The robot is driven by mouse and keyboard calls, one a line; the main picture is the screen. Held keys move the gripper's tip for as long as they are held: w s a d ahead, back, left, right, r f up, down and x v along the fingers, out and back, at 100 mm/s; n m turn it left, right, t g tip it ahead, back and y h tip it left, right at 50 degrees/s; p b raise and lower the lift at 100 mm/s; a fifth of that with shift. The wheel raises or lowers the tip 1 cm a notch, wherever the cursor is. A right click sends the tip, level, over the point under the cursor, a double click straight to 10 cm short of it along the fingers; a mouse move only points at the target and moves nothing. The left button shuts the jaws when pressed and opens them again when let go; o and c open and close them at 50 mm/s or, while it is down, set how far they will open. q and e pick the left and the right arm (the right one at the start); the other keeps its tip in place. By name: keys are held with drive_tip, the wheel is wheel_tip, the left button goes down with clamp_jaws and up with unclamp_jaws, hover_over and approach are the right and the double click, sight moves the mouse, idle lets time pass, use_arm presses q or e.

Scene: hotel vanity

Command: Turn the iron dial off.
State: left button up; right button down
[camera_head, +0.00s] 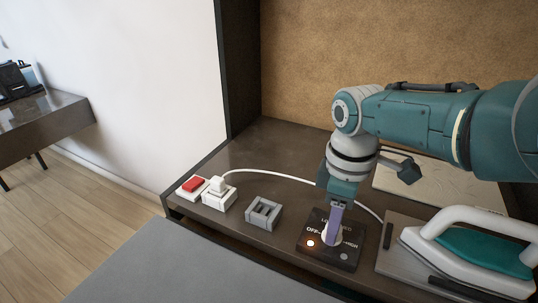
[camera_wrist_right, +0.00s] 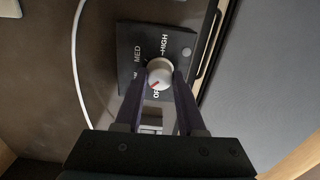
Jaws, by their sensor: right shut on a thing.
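The dial panel (camera_head: 345,262) is a dark box on the vanity top, lettered OFF to HIGH. It also shows in the right wrist view (camera_wrist_right: 127,38). Its round white dial (camera_wrist_right: 160,66) carries a red mark that points close to the OFF lettering. My right gripper (camera_head: 335,225) comes down from above and is shut on the dial, with one purple finger on each side. The fingers partly cover the panel. The iron (camera_head: 470,245) rests at the right. My left gripper is out of view.
A grey square holder (camera_head: 264,213) stands left of the panel. Beyond it are a white socket (camera_head: 219,194) with a plugged-in white cord and a red switch (camera_head: 193,184). A patterned board (camera_head: 410,182) lies behind. The grey surface (camera_head: 190,265) in front is bare.

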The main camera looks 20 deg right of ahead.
drive_tip(key=n, duration=0.4)
drive_tip(key=shift+n, duration=2.2)
drive_tip(key=c, duration=0.5)
unclamp_jaws()
